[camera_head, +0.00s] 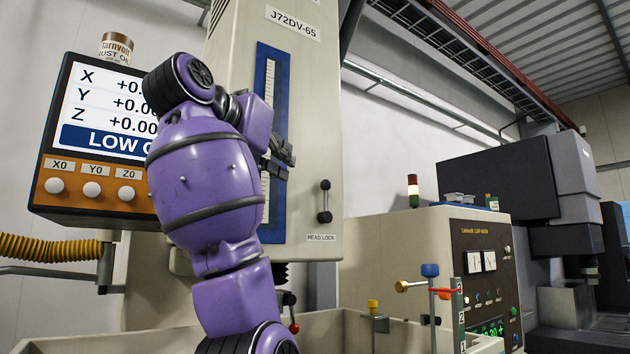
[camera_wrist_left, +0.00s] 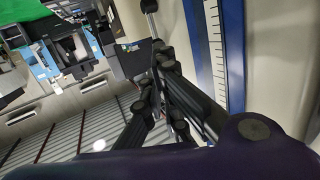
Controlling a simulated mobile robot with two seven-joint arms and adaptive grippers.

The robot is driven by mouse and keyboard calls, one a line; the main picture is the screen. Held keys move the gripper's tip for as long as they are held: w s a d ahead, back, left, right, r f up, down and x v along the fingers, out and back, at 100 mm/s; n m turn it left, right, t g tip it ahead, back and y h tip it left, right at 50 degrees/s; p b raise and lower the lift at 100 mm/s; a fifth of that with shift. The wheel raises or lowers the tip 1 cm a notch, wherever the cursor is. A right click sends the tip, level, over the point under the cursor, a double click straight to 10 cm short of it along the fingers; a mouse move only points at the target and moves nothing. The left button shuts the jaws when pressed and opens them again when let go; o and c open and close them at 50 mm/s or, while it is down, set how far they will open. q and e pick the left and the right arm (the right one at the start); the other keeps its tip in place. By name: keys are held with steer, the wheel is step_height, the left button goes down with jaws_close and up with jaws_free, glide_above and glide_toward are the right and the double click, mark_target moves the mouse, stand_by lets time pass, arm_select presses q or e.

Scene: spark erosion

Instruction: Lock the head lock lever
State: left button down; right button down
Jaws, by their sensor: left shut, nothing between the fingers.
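The head lock lever (camera_head: 325,201) is on the right side of the cream machine column, above a "HEAD LOCK" label (camera_head: 321,238). It stands upright, with a dark knob at each end of a short bar. My left gripper (camera_head: 289,154) is to the left of the lever and a little above it, in front of the blue scale strip, apart from the lever. Its fingers are shut and empty. In the left wrist view the gripper (camera_wrist_left: 160,55) shows closed fingers, and what looks like the lever (camera_wrist_left: 150,10) shows just beyond the tips. My right gripper is out of view.
The readout box (camera_head: 95,140) with a can (camera_head: 116,48) on top is at left, partly behind my left arm. The blue scale strip (camera_head: 278,215) runs up the column. A control cabinet (camera_head: 400,250) with a signal lamp stands at right. The column face around the lever is clear.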

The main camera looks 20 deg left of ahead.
mark_target(322, 184)
arm_select(q)
steer(key=x, duration=1.2)
steer(key=shift+w+f, duration=0.1)
steer(key=shift+w, duration=0.3)
